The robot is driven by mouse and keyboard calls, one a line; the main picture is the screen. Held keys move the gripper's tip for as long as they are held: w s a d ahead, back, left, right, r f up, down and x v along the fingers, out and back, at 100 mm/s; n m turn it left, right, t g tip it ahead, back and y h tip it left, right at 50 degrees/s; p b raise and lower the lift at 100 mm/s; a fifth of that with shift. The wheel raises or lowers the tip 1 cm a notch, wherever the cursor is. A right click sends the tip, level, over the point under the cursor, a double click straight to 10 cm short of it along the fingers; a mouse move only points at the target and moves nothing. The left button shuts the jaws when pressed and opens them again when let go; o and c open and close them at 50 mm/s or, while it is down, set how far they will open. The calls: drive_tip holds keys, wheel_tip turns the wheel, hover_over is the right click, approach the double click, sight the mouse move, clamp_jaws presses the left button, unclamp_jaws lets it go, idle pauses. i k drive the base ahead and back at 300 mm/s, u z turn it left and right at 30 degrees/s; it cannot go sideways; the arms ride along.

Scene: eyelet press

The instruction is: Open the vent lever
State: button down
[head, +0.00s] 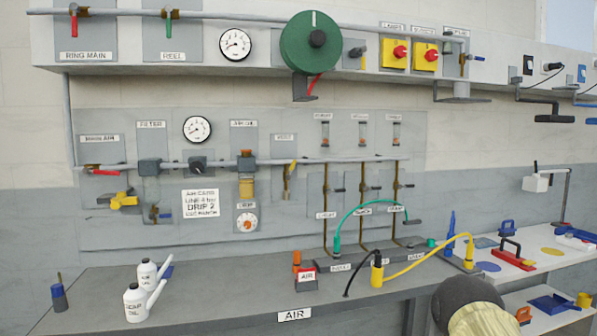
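A small yellow lever (292,167) sits on a short brass drop pipe below the main air pipe, in the middle of the grey wall panel in the head view. The plate (284,146) behind it carries a small label that seems to read VENT. The lever looks close to upright, slightly tilted; its exact setting is too small to tell. Nothing touches it. My gripper is not in view. A dark rounded part with a beige end at the bottom right may be part of my arm, well away from the lever.
A bench (220,290) runs below the panel, with white oil cans (136,302) at left and green and yellow hoses (432,248) at right. A lubricator (246,187) hangs left of the lever; brass drop pipes (325,205) stand right. A shelf with a green reel (310,42) overhangs above.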

sight(289, 177)
drive_tip(key=u, duration=0.35)
drive_tip(key=i, duration=1.25)
drive_tip(key=z, duration=0.3)
